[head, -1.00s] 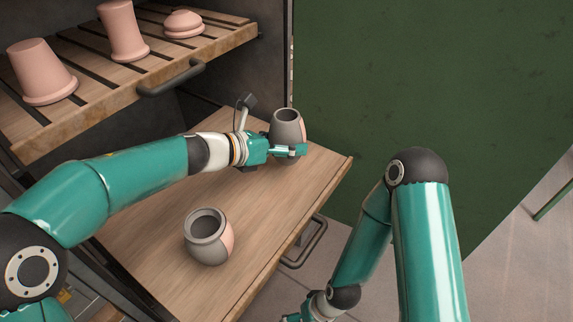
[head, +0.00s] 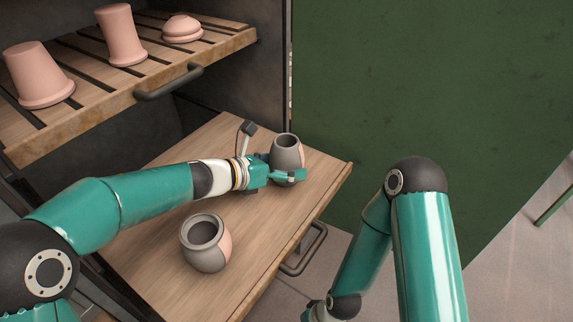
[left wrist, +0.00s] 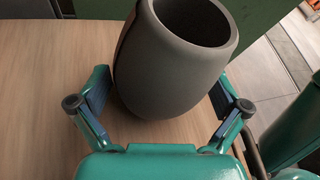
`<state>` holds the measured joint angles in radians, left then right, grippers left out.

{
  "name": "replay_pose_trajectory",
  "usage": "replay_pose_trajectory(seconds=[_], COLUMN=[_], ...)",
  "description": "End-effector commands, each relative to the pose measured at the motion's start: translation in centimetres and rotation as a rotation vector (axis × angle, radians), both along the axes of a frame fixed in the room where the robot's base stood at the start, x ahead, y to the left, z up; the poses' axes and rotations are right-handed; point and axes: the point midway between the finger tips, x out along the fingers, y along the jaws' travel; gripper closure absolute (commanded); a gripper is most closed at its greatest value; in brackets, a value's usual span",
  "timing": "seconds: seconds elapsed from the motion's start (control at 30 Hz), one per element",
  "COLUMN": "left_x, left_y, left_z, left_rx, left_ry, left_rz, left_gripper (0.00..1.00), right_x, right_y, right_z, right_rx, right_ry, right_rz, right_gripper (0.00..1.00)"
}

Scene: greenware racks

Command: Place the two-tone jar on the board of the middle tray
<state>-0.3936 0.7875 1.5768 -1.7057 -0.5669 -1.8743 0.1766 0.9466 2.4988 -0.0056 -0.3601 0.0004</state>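The two-tone jar (head: 287,147), grey with a pink side, is upright at the far right part of the middle tray's board (head: 170,245). My left gripper (head: 290,176) is around its lower body.
A second grey and pink jar (head: 205,250) stands nearer on the same board. An upper slatted shelf (head: 95,103) holds several pink pieces at the upper left. Handles (head: 305,255) stick out in front. A green wall (head: 430,80) stands behind on the right.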

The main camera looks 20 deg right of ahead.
Motion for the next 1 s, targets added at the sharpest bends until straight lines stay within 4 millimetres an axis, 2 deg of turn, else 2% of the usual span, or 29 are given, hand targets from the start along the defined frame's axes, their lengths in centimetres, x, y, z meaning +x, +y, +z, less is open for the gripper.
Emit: replay_pose_trajectory(seconds=[0.23,0.37,0.8,1.0], left_x=[0.0,-0.2,-2.6,-3.3], left_y=[0.1,0.9,8.0,10.0], left_z=[0.1,0.4,3.4,4.3], left_rx=[-0.001,-0.001,0.000,-0.001], left_ry=[-0.001,-0.002,-0.002,0.000], left_rz=[0.000,0.001,0.003,0.000], left_gripper=[0.00,0.00,0.00,0.00], right_x=[0.0,0.0,0.0,0.0], right_y=[0.0,0.0,0.0,0.0], right_z=[0.0,-0.2,-0.8,-0.9], right_rx=[0.000,0.000,0.000,0.000], right_ry=[0.000,0.000,0.000,0.000], right_rz=[0.000,0.000,0.000,0.000], right_gripper=[0.00,0.00,0.00,0.00])
